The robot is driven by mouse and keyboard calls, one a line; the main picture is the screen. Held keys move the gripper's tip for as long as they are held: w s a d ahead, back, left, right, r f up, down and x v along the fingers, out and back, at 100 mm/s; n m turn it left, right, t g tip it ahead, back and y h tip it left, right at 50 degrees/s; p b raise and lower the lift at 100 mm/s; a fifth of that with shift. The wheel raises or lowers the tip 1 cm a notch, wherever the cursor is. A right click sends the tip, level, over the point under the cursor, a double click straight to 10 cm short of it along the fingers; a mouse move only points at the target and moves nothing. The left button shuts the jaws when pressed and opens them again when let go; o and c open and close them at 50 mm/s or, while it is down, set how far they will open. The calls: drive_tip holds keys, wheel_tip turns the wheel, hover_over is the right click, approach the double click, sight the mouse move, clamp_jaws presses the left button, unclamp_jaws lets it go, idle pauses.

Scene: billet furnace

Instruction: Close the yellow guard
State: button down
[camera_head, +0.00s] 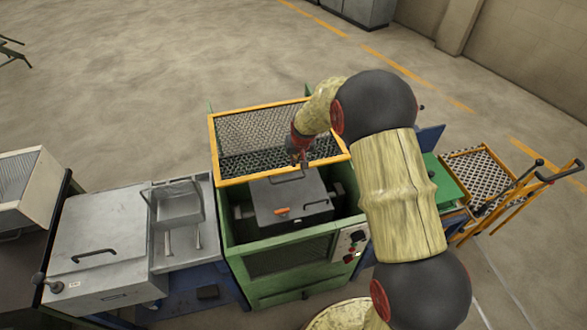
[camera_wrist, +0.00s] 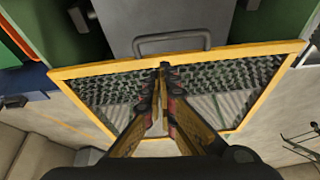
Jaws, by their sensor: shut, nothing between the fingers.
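The yellow guard (camera_head: 248,178) is a yellow frame with dark mesh on the green machine (camera_head: 240,245). It lies toward the back of the machine, and the opening in front of it is uncovered. It also shows in the wrist view (camera_wrist: 250,49) below a grey handle (camera_wrist: 172,42). My gripper (camera_head: 300,161) is shut and empty. In the wrist view my gripper (camera_wrist: 164,68) has its fingertips over the mesh, close to the guard's near bar; I cannot tell if they touch it. My arm hides part of the guard's right side.
A dark box (camera_head: 290,200) with an orange-red piece (camera_head: 282,211) sits in the machine's opening. A grey cabinet (camera_head: 100,240) stands to the left. A yellow cart (camera_head: 480,165) with levers stands to the right. The floor behind is clear.

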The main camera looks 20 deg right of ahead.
drive_tip(key=w+f+n, duration=0.1)
drive_tip(key=w+f, duration=0.2)
drive_tip(key=f, duration=0.6)
drive_tip(key=shift+f, duration=0.25)
